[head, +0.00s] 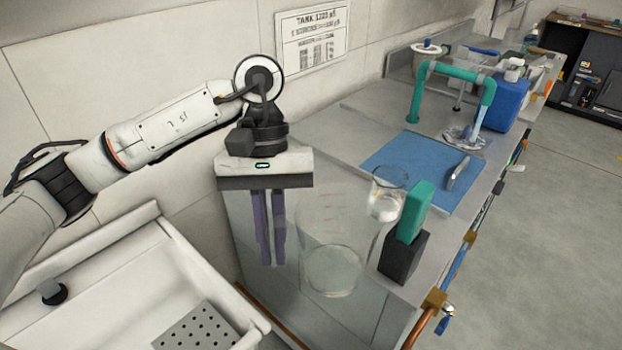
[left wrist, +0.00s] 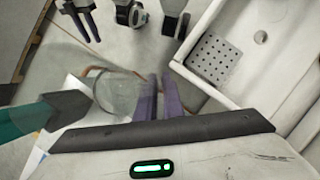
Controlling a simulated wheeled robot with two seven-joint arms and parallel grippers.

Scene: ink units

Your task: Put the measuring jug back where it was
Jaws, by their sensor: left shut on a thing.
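The measuring jug (head: 333,268) is clear, with faint red marks on its wall. It is upright at the near end of the grey counter (head: 352,108); I cannot tell whether its base touches anything. My left gripper (head: 271,262) points down at the jug's left side and is shut on it; the exact part gripped is hard to make out. In the left wrist view the jug (left wrist: 118,97) shows beside the two purple fingers (left wrist: 158,97). My right gripper (left wrist: 86,38) shows at the top of that view, its fingers apart and empty.
A glass beaker with white contents (head: 386,203) and a black block (head: 402,258) holding a teal piece (head: 414,212) stand close right of the jug. Behind are a blue mat (head: 408,168) and a teal pipe (head: 450,70). A white sink (head: 120,285) is at left.

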